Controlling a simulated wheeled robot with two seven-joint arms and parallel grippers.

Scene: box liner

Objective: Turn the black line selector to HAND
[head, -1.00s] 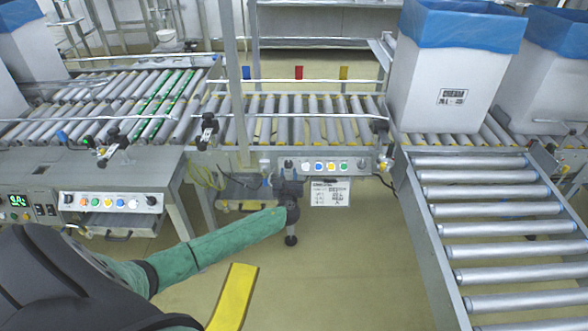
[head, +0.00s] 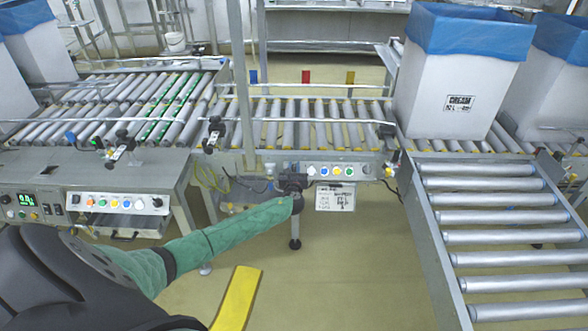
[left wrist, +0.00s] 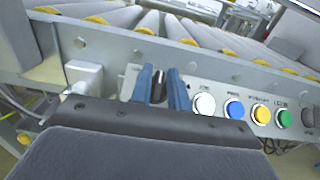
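The control panel (head: 331,184) is on the front of the middle conveyor, with white, blue, yellow and green buttons. A black selector knob (left wrist: 159,84) stands at its left end in the left wrist view, left of the white button. My left gripper (left wrist: 161,88) has its two blue fingers on either side of this knob. Whether they press on it cannot be made out. In the head view my left gripper (head: 291,180) covers the panel's left end and hides the knob. The selector's position marks are not readable. My right gripper is not in view.
A second panel (head: 115,203) with buttons and a black knob is on the left conveyor. A white box (head: 450,95) with a blue liner stands on the rollers at right. A roller conveyor (head: 490,215) runs toward me at right. A paper label (head: 335,202) hangs under the middle panel.

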